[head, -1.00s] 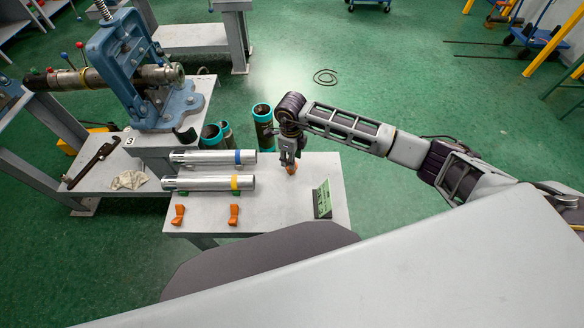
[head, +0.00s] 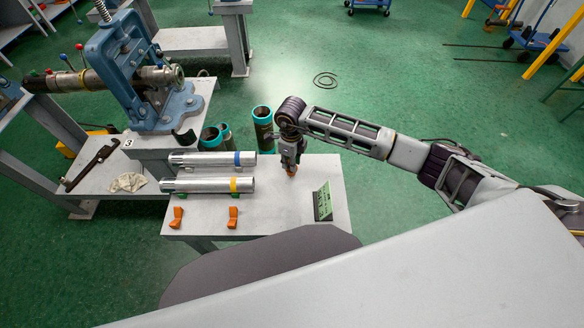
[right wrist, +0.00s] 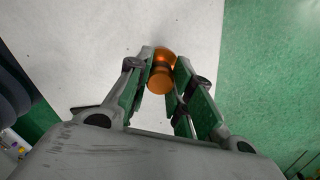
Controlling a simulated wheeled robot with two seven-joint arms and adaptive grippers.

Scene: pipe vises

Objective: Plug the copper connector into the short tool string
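The copper connector (right wrist: 161,76) is an orange, spool-like piece between the fingertips of my right gripper (right wrist: 161,72) in the right wrist view. The fingers touch its sides and appear shut on it. In the head view my right gripper (head: 290,166) points down at the small table, with the connector (head: 290,173) at its tips; I cannot tell whether it touches the tabletop. Two silver cylinders lie on the table to the left: one with a blue band (head: 205,160), one with a yellow band (head: 200,185). No label shows which is the short tool string. My left gripper is out of view.
Two orange blocks (head: 177,217) (head: 233,217) stand near the table's front edge (head: 205,233). A green sign (head: 323,201) stands at right. Teal-rimmed tubes (head: 263,127) stand behind. A blue vise (head: 140,70) holds a pipe (head: 105,77) at upper left. The table's middle is clear.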

